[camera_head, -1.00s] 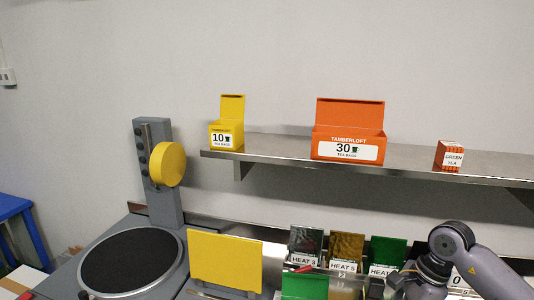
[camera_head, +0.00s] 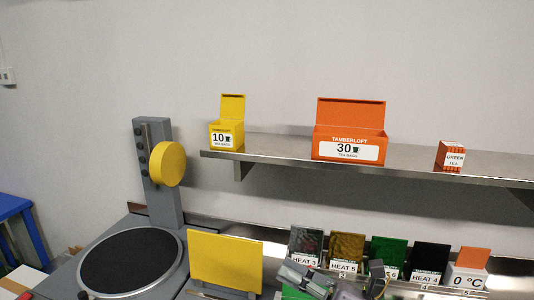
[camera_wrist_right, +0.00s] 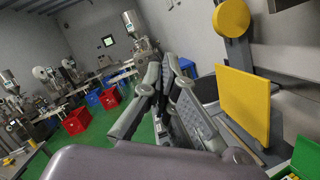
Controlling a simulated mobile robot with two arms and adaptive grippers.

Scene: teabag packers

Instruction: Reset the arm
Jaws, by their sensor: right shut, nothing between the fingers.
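My right gripper (camera_head: 306,279) is at the bottom edge of the head view, in front of the row of labelled packets and to the right of the yellow panel (camera_head: 225,260). It also shows in the right wrist view (camera_wrist_right: 172,75), where its fingers are closed together with nothing held. The yellow panel stands to the right of the fingers in the wrist view (camera_wrist_right: 243,105), apart from them. Part of the right arm and gripper is cut off by the lower edge of the head view. My left gripper is not in view.
A round black platter (camera_head: 130,262) is at left. Labelled packets (camera_head: 347,250) line the back. The wall space above is free.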

